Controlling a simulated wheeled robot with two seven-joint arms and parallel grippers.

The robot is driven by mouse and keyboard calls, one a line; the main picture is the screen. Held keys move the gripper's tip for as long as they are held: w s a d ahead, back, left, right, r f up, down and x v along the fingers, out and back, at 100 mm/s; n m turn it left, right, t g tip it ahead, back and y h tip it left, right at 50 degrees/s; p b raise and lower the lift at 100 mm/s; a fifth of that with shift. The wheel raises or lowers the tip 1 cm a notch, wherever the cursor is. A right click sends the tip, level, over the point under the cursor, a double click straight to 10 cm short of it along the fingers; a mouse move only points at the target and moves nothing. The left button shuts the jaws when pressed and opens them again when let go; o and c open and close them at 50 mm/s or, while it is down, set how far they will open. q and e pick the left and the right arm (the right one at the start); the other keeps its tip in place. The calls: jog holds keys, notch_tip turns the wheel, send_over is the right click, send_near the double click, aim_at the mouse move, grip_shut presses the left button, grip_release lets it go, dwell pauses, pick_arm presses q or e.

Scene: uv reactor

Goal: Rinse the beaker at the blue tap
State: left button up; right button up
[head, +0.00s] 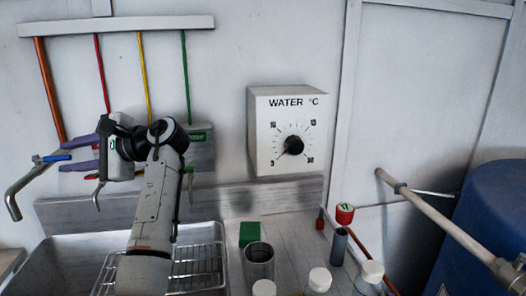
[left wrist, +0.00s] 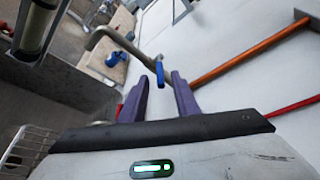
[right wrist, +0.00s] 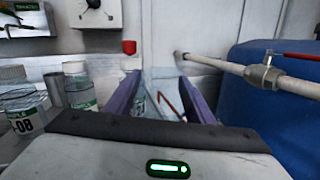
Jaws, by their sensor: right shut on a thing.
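The blue tap (head: 22,186) is a bent metal spout at the far left of the head view, with a blue lever (head: 52,158). My left gripper (head: 64,157) is open beside it. In the left wrist view the lever (left wrist: 160,74) shows between the purple fingertips, without clear contact. My right gripper (right wrist: 160,80) shows only in the right wrist view. It is shut on a clear glass thing, apparently the beaker (right wrist: 161,92), whose outline is faint.
A sink with a wire rack (head: 196,266) lies below my left arm. A grey cup (head: 258,262), a green block (head: 249,232) and capped bottles (head: 319,281) stand right of it. A pipe (head: 440,222) and blue barrel (head: 496,225) bound the right.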

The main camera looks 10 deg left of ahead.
pick_arm(q)
jog(key=shift+x, duration=1)
pick_arm(e)
jog(key=shift+r, duration=0.1)
pick_arm(q)
jog(key=shift+d, duration=0.1)
jog(key=shift+c, duration=0.2)
grip_shut()
